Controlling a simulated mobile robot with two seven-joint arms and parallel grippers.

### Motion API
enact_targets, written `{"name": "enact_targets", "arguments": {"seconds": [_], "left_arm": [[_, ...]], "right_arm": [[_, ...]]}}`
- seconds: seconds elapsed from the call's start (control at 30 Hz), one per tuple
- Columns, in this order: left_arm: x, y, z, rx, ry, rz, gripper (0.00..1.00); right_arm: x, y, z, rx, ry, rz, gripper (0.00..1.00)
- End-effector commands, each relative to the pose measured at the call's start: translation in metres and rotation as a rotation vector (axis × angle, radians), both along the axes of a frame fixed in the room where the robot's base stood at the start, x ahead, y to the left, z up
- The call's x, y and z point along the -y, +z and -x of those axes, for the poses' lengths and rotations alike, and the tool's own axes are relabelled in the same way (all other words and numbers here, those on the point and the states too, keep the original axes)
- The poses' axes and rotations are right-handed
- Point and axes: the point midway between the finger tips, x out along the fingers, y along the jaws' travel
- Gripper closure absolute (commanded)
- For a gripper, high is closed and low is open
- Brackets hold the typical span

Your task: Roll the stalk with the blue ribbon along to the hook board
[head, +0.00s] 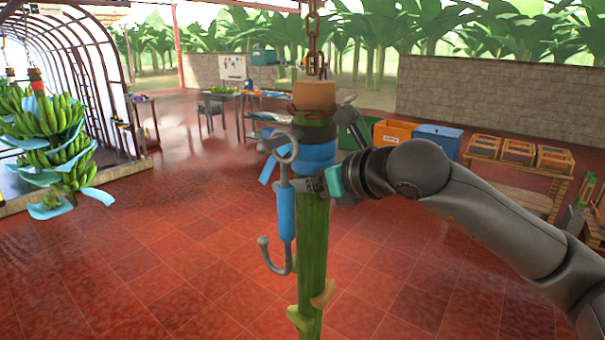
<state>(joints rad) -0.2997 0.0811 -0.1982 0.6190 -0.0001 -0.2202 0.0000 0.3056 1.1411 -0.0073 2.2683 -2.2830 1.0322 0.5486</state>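The stalk (313,235) hangs upright from a chain (313,45) in the middle of the head view. It is a bare green stem with a brown top. The blue ribbon (318,153) is wrapped around its upper part, with a loose tail at the left. My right gripper (292,186) is in front of the stalk, its fingers closed at the shaft of a grey hook tool with a blue handle (285,215). Whether tool or fingers touch the stalk is unclear. A small white board (232,67) at the back may be the hook board. My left gripper is out of view.
A banana bunch (48,130) with blue sheets hangs at the left. Tables (222,97) stand at the back. Orange (393,132) and blue (438,140) bins and a crate bench (520,160) stand to the right. The red tiled floor between is clear.

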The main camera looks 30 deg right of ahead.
Motion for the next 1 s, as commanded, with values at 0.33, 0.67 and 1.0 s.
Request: {"name": "enact_targets", "arguments": {"seconds": [0.33, 0.67, 1.0], "left_arm": [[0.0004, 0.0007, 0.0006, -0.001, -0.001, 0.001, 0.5], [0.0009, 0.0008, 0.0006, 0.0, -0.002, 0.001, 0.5], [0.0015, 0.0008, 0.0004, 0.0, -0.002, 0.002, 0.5]], "right_arm": [[-0.0005, -0.0009, -0.0015, 0.0, 0.0, 0.001, 0.18], [-0.0006, -0.0007, -0.0013, 0.0, 0.0, 0.001, 0.55], [-0.0006, -0.0007, -0.0013, 0.0, 0.0, 0.001, 0.93]]}}
